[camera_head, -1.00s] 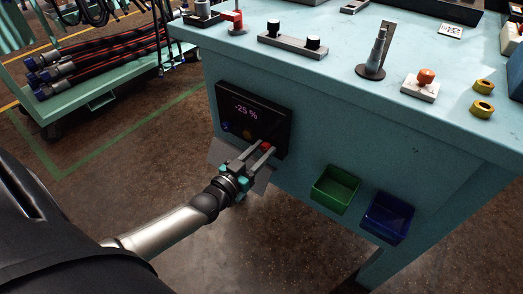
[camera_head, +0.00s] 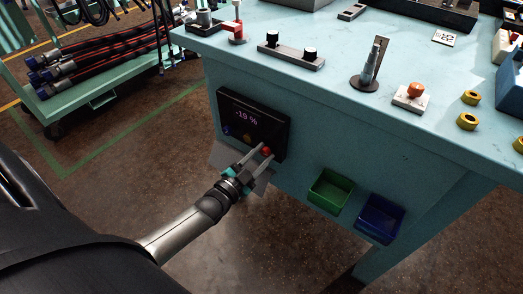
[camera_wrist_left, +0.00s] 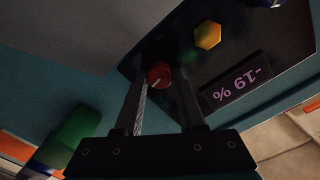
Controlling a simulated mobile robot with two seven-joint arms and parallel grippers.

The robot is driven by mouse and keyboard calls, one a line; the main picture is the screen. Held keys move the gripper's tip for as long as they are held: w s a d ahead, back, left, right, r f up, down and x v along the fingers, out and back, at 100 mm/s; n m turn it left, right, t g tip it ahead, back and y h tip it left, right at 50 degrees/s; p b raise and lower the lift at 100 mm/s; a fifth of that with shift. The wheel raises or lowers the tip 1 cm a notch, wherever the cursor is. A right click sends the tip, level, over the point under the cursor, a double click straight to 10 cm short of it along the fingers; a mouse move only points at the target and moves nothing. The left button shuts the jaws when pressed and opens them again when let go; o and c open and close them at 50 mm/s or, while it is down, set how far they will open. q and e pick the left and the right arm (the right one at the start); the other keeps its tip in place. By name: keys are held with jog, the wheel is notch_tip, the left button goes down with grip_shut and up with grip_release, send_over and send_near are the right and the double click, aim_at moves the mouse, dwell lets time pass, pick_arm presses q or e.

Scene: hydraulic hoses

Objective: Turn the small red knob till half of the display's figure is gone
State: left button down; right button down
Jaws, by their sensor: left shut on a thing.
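The small red knob (camera_head: 266,151) is at the lower right of a black panel (camera_head: 283,135) on the front of the teal bench. My left gripper (camera_head: 264,154) reaches it from the lower left, its two fingers shut on the knob. In the left wrist view the red knob (camera_wrist_left: 158,75) shows between the finger ends, with a pale line on its face. The display (camera_head: 246,116) reads -19 % in purple figures. It is upside down in the left wrist view (camera_wrist_left: 236,83). My right gripper is not in view.
A yellow knob (camera_wrist_left: 207,35) and a blue knob (camera_wrist_left: 272,2) sit on the same panel. A green bin (camera_head: 329,191) and a blue bin (camera_head: 380,218) hang on the bench front to the right. A hose cart (camera_head: 95,90) stands at the left.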

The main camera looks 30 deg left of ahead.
pick_arm(q)
jog(key=shift+m, duration=0.5)
jog(key=m+p, duration=0.1)
jog(key=m, duration=0.1)
jog(key=shift+m, duration=0.3)
jog(key=shift+f+m, duration=0.15)
jog(key=shift+m, duration=1.85)
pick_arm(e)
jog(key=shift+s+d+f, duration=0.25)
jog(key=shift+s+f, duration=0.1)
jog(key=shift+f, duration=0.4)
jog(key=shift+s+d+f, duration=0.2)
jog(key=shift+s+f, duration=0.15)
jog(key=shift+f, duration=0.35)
pick_arm(q)
jog(key=c, duration=0.5)
grip_release()
jog(key=shift+s, duration=0.1)
jog(key=shift+s, duration=0.2)
jog(key=s+a+p, duration=0.1)
jog(key=s+p, duration=0.2)
jog(key=s, duration=1.1)
jog(key=shift+s+p, duration=0.3)
jog(key=shift+p, duration=0.05)
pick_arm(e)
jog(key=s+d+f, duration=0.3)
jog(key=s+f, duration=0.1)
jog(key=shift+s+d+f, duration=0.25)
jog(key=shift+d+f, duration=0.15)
